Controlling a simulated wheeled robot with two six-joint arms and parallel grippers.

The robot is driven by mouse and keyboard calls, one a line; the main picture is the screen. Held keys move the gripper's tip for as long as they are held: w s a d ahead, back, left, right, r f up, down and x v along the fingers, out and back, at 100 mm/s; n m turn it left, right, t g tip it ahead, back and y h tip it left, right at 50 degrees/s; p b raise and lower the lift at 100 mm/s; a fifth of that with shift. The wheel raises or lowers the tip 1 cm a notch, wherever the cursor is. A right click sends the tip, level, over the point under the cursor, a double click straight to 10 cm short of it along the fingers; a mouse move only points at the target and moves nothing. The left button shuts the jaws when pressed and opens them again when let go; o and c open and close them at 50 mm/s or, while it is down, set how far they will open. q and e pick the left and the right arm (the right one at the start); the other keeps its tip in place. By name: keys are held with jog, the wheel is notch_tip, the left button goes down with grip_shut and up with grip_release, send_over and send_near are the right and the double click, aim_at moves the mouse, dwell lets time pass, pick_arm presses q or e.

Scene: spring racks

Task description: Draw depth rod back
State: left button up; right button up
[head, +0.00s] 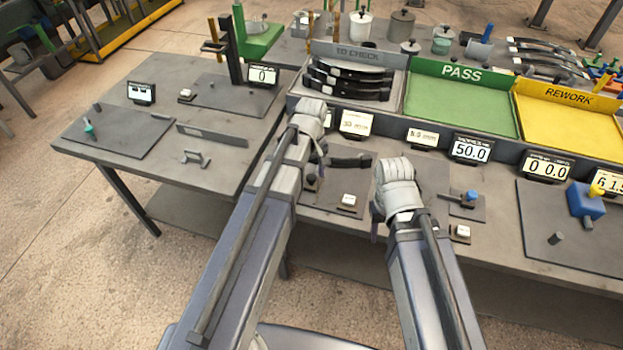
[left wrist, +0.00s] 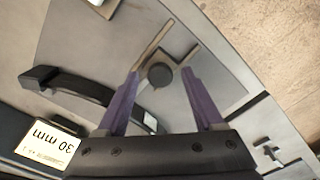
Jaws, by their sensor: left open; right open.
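No part is marked as the depth rod, and I cannot tell for sure which one it is. A dark round knob (left wrist: 160,76) shows between the finger tips of my left gripper (left wrist: 160,71) in the left wrist view, with pale bars beside it. The purple fingers are apart, and I see no clear contact. In the head view my left gripper (head: 316,160) is over the near bench, its tips partly hidden. A blue-knobbed part (head: 469,197) sits on a small plate to the right. My right gripper (head: 376,228) is open, left of that plate.
A black curved bar (left wrist: 75,88) and a 30 mm label (left wrist: 48,143) lie near my left gripper. Behind are a green PASS tray (head: 460,105) and a yellow REWORK tray (head: 568,128). A teal-tipped part (head: 89,129) stands on the left bench.

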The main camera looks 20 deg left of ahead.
pick_arm(q)
grip_shut()
dwell(0.6)
dwell(0.9)
